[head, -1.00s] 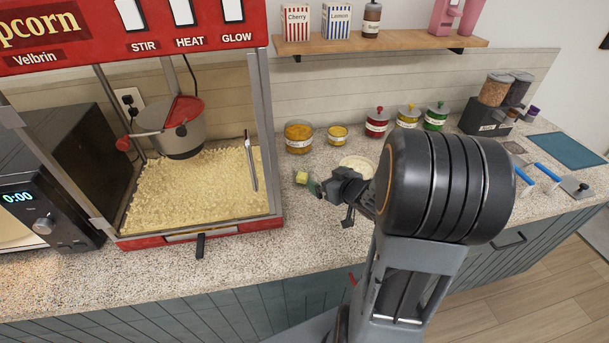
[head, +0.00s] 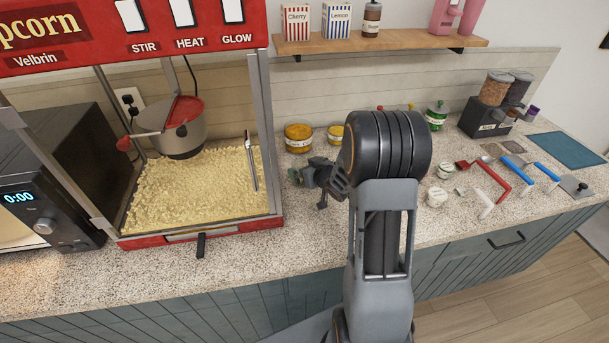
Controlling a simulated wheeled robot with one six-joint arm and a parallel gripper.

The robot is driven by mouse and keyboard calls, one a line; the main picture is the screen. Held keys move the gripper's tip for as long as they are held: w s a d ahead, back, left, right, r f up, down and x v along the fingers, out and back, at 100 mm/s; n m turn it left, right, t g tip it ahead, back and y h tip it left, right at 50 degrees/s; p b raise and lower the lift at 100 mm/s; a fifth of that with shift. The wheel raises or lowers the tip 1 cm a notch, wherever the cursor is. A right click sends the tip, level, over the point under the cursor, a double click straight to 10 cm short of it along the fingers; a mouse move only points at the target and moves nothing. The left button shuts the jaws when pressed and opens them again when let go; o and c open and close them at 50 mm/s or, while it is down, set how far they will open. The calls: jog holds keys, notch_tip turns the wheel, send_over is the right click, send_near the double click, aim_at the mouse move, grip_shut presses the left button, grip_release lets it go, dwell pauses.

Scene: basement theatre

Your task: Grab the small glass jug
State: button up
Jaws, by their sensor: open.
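I cannot make out a small glass jug for certain; my arm and gripper cover part of the counter. My gripper (head: 298,176) is open, low over the counter just right of the popcorn machine, pointing left. I see nothing clearly between its fingers. The small yellow-green thing seen there earlier is not visible now.
The popcorn machine (head: 268,120) stands close at the left of my gripper. Small white tubs (head: 437,197) and a red-handled tool (head: 490,180) lie on the right. Front counter is clear.

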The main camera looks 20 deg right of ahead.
jog(key=shift+w+a+f, duration=0.1)
jog(key=shift+w+f, duration=0.05)
jog(key=shift+w, duration=0.15)
jog(key=c, duration=1.3)
